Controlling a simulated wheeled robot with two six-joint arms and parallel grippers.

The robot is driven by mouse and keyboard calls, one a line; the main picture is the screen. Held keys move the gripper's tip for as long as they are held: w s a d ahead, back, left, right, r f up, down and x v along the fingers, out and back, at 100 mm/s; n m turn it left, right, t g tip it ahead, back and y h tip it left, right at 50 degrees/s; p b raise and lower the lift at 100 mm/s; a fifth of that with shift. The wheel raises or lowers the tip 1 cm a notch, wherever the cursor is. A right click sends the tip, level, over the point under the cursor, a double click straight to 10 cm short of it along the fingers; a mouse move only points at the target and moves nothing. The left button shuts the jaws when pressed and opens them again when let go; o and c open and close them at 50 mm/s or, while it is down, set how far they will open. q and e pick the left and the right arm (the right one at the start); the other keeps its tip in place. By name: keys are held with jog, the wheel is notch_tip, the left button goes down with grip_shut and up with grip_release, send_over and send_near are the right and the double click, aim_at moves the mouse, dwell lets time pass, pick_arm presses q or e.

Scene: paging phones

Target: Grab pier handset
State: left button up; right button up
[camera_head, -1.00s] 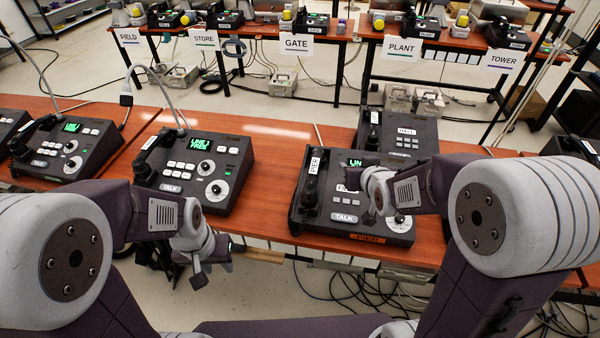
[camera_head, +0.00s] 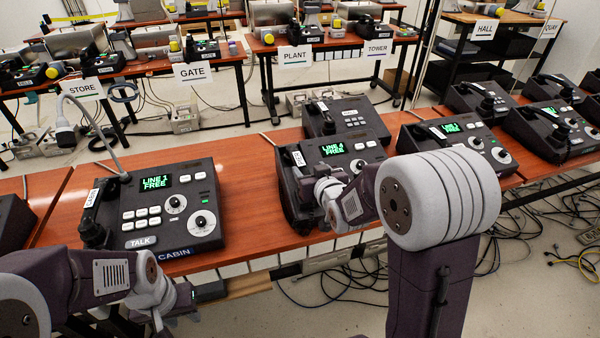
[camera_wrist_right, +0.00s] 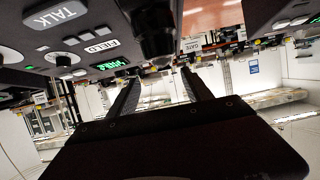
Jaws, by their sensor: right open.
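The pier phone (camera_head: 350,147) stands mid-table with a green "LINE 4 FREE" screen. Its dark handset (camera_head: 297,158) lies along its left side with a white label, too small to read now; its lower part is hidden by my right gripper (camera_head: 324,197). In the right wrist view, the gripper (camera_wrist_right: 158,80) is open, its two dark fingers apart. A dark rounded handset end (camera_wrist_right: 151,32) shows just beyond them, not visibly held. My left gripper (camera_head: 178,302) is low at the table's front edge, below the cabin phone; its jaws are unclear.
The cabin phone (camera_head: 150,208), with its own handset (camera_head: 97,215), stands to the left. Another phone (camera_head: 345,112) sits close behind the pier phone. More phones (camera_head: 455,135) stand to the right. Bare wood (camera_head: 245,190) lies between the cabin and pier phones.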

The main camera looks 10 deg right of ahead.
aim_at(301, 163)
jog(key=shift+w+a, duration=0.2)
jog(key=x, duration=0.3)
jog(key=shift+w+a, duration=0.15)
jog(key=shift+a, duration=0.05)
jog(key=shift+w+d+f, duration=0.1)
jog(key=x, duration=0.5)
jog(key=shift+f, duration=0.1)
jog(key=shift+c, duration=0.4)
grip_shut()
